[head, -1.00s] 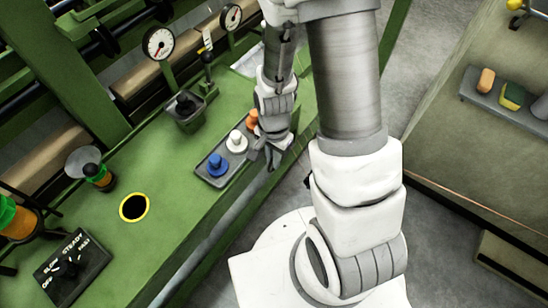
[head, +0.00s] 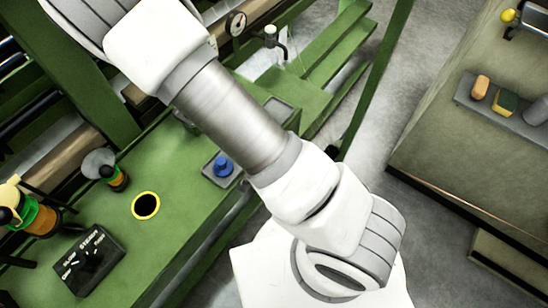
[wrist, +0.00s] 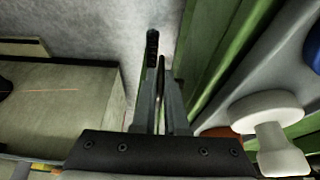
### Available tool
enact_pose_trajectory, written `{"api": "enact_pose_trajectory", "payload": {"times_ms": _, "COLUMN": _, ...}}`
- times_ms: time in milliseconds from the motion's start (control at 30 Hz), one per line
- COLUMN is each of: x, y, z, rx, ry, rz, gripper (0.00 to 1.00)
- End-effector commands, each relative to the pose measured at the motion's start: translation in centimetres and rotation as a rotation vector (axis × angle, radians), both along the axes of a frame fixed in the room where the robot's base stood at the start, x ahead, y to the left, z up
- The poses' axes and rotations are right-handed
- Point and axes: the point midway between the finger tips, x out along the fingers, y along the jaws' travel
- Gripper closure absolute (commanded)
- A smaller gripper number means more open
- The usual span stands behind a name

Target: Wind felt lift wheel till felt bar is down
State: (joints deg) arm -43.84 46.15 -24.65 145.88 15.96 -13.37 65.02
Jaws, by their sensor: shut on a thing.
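My gripper (wrist: 158,85) shows in the wrist view, its two fingers close together over the bench's front edge. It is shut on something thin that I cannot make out. In the head view my arm hides it. I cannot pick out the felt lift wheel or the felt bar for certain in either view. A white knob (wrist: 270,120) stands right of the fingers in the wrist view, with an orange one (wrist: 215,132) partly hidden nearby. A blue knob (head: 223,166) shows in the head view on its grey plate (head: 212,180).
The green bench (head: 175,175) carries a black-holed yellow ring (head: 146,206), a black switch box (head: 90,262) and a funnel-topped bottle (head: 110,170). A dial (head: 236,23) stands at the back.

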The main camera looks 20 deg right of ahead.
Motion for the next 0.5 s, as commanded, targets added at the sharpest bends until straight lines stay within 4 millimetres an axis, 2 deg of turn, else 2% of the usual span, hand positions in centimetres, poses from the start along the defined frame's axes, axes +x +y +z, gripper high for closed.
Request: {"api": "enact_pose_trajectory", "payload": {"times_ms": 500, "x": 0.04, "y": 0.3, "z": -0.27, "rx": -0.141, "ry": -0.109, "rz": 0.002, "gripper": 1.0}}
